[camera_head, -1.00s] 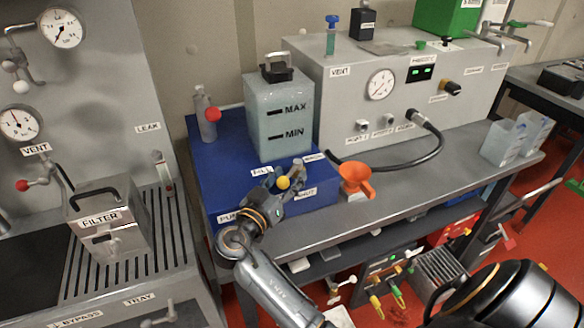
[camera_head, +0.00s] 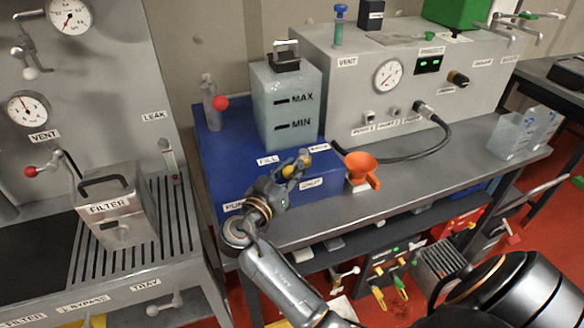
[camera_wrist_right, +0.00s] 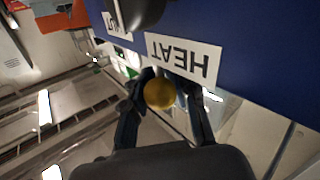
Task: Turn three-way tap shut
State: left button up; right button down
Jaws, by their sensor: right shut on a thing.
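My right gripper (camera_head: 297,164) is at this tap, between those labels. In the right wrist view, its two dark fingers are closed around a round yellow knob (camera_wrist_right: 160,93), close to a label reading HEAT (camera_wrist_right: 183,60). The tap's body and lever are mostly hidden by the gripper, so I cannot tell its exact setting. My left gripper is not in view.
A tank (camera_head: 284,105) marked MAX and MIN stands on the blue unit. An orange funnel (camera_head: 361,168) is just right of the tap. A black hose (camera_head: 405,155) runs behind it. A filter box (camera_head: 119,205) stands at the left.

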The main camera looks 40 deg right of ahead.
jog(key=shift+s+d+n+t+y+b, duration=0.2)
jog(key=shift+s+n+t+y+b, duration=0.1)
jog(key=shift+n+t+y, duration=0.4)
jog(key=shift+s+d+n+t+y+b, duration=0.25)
jog(key=shift+n+t, duration=0.25)
jog(key=shift+t, duration=0.4)
jog(key=shift+s+d+r+n+t+y+p, duration=0.1)
jog(key=shift+s+d+n+t+y+p, duration=0.35)
jog(key=shift+n+t+y, duration=0.95)
jog(key=shift+s+d+n+t+y+p, duration=0.2)
jog(key=shift+d+n+t+y+p, duration=0.3)
jog(key=shift+n+y, duration=0.95)
jog(key=shift+s+d+r+n+t+y+p, duration=0.1)
jog(key=shift+s+d+n+t+y+p, duration=0.5)
jog(key=shift+y, duration=1.4)
jog(key=shift+w+n+t+b, duration=0.25)
jog(key=shift+n+t+b, duration=0.1)
jog(key=shift+t, duration=0.15)
